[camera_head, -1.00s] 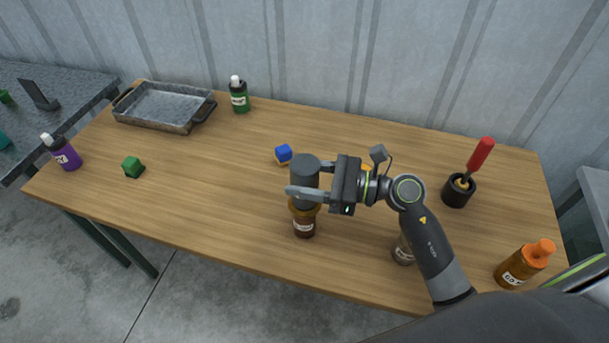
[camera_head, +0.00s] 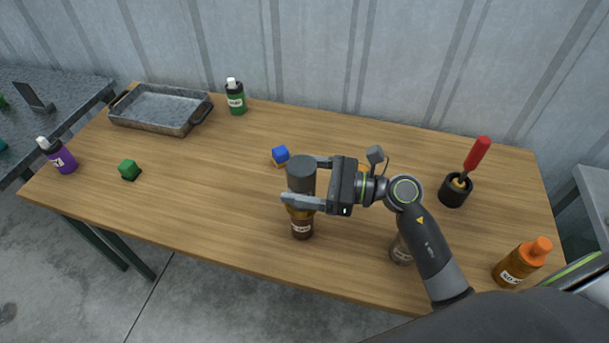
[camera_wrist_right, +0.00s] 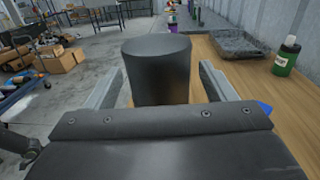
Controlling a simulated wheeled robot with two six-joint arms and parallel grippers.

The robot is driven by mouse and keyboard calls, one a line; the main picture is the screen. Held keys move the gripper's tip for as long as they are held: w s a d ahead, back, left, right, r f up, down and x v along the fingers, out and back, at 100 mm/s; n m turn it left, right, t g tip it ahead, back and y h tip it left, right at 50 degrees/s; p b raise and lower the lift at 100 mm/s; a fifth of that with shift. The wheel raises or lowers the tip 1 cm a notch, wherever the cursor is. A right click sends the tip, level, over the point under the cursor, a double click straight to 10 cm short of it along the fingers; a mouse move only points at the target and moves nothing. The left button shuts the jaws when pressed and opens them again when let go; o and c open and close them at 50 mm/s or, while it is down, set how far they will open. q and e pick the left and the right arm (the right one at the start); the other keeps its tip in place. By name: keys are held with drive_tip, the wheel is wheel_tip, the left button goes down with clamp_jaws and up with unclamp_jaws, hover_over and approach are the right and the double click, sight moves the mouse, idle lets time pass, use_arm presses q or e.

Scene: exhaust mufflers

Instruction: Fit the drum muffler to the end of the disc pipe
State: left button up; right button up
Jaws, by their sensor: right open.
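The drum muffler (camera_head: 301,178) is a dark grey, upright cylinder in the head view. It stands above a brown, labelled upright piece with an amber collar, which looks like the disc pipe (camera_head: 302,229). The two line up, but the near finger hides part of the joint, so I cannot tell how they are seated. My right gripper (camera_head: 301,180) is open, with one finger on each side of the muffler. In the right wrist view the muffler (camera_wrist_right: 157,70) stands between the spread fingers, with gaps at both sides. My left gripper is not in view.
A blue block (camera_head: 281,155) lies just behind the muffler. A black cup (camera_head: 455,191) with a red-handled tool and an orange bottle (camera_head: 522,263) stand right. A metal tray (camera_head: 160,108), green bottle (camera_head: 236,98), green block (camera_head: 129,168) and purple bottle (camera_head: 60,157) are left.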

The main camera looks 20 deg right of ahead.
drive_tip(key=shift+d, duration=0.1)
drive_tip(key=shift+s+d, duration=0.2)
drive_tip(key=shift+d, duration=0.05)
drive_tip(key=b+v, duration=0.4)
drive_tip(key=v, duration=1.2)
drive_tip(key=shift+s+d+b, duration=0.2)
drive_tip(key=shift+d+b, duration=0.05)
drive_tip(key=shift+b, duration=0.1)
drive_tip(key=shift+r, duration=0.15)
